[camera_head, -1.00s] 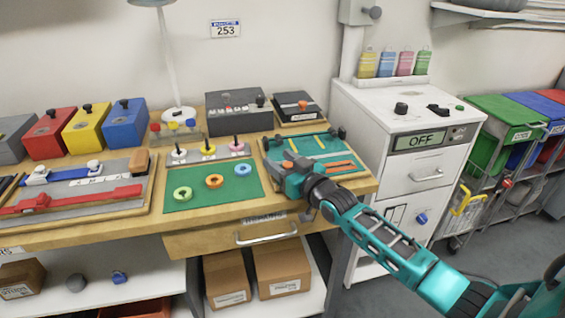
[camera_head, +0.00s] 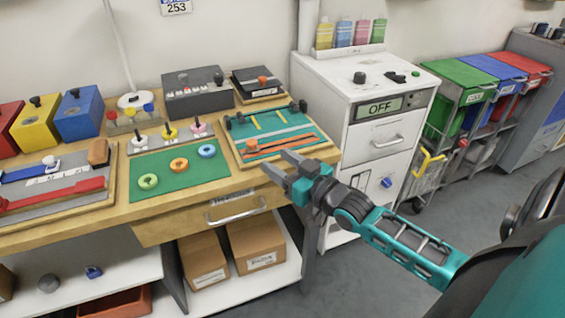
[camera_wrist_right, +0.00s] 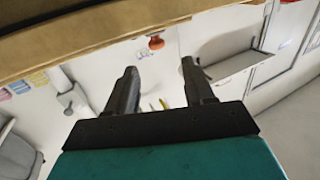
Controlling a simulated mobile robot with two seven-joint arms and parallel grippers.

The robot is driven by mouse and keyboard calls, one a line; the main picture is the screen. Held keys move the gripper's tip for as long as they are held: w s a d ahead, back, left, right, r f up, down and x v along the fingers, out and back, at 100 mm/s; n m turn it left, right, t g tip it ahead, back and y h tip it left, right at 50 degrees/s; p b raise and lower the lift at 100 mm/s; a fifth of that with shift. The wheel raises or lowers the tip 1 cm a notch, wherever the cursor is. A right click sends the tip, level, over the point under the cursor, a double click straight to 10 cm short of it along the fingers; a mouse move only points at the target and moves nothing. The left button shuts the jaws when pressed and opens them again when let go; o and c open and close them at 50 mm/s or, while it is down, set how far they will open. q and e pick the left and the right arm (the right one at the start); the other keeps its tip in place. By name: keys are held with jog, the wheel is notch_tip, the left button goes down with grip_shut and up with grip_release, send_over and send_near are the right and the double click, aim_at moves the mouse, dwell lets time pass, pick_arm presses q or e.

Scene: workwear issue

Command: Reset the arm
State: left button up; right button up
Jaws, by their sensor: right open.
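My right gripper (camera_head: 284,168) is open and empty in the head view. It hangs in front of the bench's front edge, near the teal board's near corner. In the right wrist view its two dark fingers (camera_wrist_right: 158,80) stand apart with nothing between them. The right arm comes in from the lower right. My left gripper is not in view.
The wooden bench (camera_head: 122,212) holds a teal board (camera_head: 256,138), a green mat (camera_head: 160,187) with three rings, and coloured boxes. A white cabinet (camera_head: 340,82) reading OFF stands right of it. Coloured bins (camera_head: 455,95) stand farther right. Grey floor (camera_head: 480,212) is open there.

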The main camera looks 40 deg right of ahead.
jog(key=shift+s, duration=0.25)
dwell(0.4)
jog(key=s+a+f+g, duration=0.7)
jog(key=s+a+f, duration=0.7)
jog(key=s+f, duration=0.2)
jog(key=shift+f+n+h, duration=0.4)
jog(key=shift+f, duration=0.3)
